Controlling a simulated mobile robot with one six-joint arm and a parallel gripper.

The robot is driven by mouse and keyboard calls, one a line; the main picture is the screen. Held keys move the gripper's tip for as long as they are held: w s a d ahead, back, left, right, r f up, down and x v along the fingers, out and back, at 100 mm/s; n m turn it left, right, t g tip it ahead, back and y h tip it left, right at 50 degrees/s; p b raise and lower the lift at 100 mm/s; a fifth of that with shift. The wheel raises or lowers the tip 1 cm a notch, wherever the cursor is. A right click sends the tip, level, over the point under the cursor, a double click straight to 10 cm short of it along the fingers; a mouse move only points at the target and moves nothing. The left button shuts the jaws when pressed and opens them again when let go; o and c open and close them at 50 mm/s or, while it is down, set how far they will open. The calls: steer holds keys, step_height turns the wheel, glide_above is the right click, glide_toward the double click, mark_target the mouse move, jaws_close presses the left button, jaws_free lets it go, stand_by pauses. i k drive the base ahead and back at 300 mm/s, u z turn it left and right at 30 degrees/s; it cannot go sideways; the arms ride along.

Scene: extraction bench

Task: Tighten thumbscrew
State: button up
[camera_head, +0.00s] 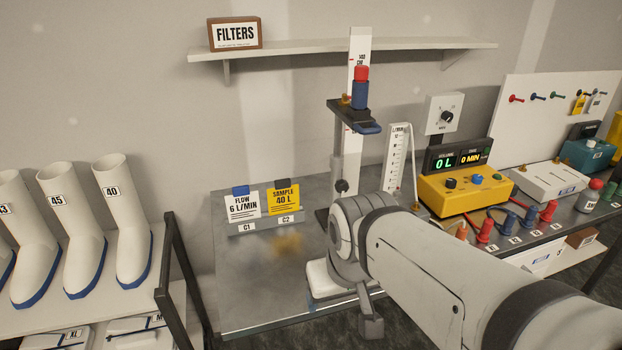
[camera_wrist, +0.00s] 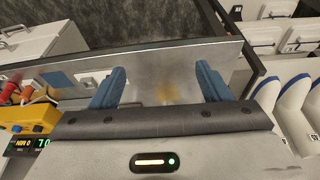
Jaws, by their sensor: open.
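A stand with a tall white scale post (camera_head: 359,45) rises from the bench. Its dark carriage (camera_head: 352,113) carries a blue cylinder with a red top (camera_head: 360,88). A small brass-coloured knob (camera_head: 345,100) sits at the carriage's left, and a dark round knob (camera_head: 341,186) is lower on the post. I cannot tell for sure which is the thumbscrew. In the wrist view my gripper (camera_wrist: 160,82) is open, with two blue fingers apart and nothing between them, facing the bench top. Neither knob shows there. In the head view my arm stands in front of the stand's base.
A shelf (camera_head: 330,49) with a filters box (camera_head: 235,34) hangs above. Flow and sample cards (camera_head: 262,203) stand left on the metal bench (camera_head: 255,300). A yellow meter box (camera_head: 465,190) and several coloured pumps are at right. White boots (camera_head: 125,220) stand on a left rack.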

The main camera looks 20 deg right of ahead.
mark_target(341, 185)
steer(key=z, duration=1.95)
steer(key=k, duration=1.55)
steer(key=u, duration=1.3)
steer(key=i, duration=1)
steer(key=u, duration=0.05)
